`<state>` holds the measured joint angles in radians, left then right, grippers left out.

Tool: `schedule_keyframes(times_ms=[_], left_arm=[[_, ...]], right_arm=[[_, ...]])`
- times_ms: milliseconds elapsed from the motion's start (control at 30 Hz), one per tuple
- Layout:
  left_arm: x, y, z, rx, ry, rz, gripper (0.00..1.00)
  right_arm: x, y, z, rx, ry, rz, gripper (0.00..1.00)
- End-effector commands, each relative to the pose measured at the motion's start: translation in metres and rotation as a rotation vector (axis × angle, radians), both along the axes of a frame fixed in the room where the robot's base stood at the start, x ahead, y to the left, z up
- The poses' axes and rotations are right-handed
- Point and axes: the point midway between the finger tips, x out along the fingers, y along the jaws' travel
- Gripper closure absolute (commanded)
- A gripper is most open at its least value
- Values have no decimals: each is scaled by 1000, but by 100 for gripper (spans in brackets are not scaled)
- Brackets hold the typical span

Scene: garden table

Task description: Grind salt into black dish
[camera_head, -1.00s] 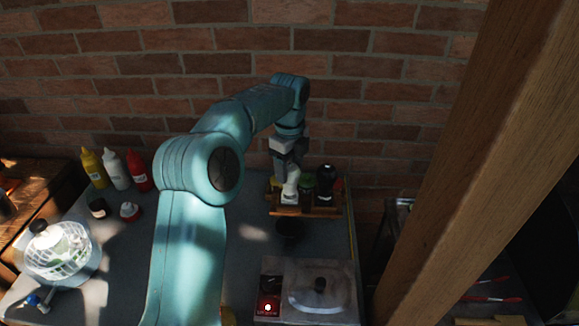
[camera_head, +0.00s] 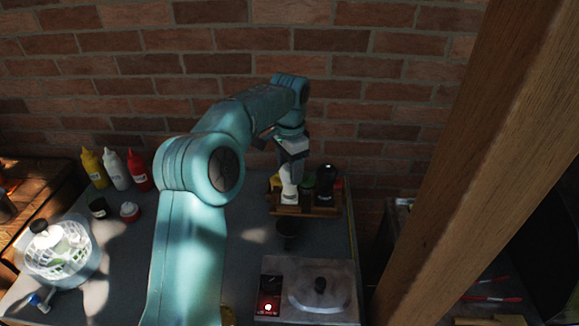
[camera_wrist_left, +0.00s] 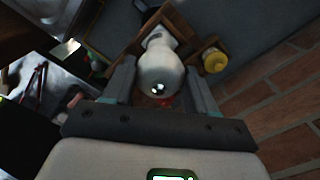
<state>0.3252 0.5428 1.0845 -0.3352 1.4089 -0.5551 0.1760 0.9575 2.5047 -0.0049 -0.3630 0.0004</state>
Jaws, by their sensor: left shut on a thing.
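A white salt grinder (camera_head: 289,188) stands at the left end of a small wooden rack (camera_head: 306,211) near the wall. My left gripper (camera_head: 290,168) is above it and shut on its upper part. In the left wrist view the grinder's white rounded top (camera_wrist_left: 161,72) is between the two fingers, and its lower end is by the wooden rack; I cannot tell if it is lifted. The black dish (camera_head: 288,230) looks like the small dark round thing on the table in front of the rack. My right gripper is not in view.
A black grinder (camera_head: 326,180) stands in the rack, right of the white one. Yellow, white and red bottles (camera_head: 139,170) and a salad spinner (camera_head: 62,252) are left. A wooden post (camera_head: 480,150) rises on the right.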

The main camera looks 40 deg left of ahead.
Motion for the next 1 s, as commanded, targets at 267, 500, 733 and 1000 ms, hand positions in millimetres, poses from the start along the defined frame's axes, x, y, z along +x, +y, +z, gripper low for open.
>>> schedule_keyframes(times_ms=[267,500,733,1000], left_arm=[[0,-1,-2,-2,1,-255,80],[0,-1,-2,-3,2,-585,80],[0,-1,-2,-2,3,-608,80],[0,0,-1,-1,1,-605,25]], right_arm=[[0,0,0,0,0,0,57],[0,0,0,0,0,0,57],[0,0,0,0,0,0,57],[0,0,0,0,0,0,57]])
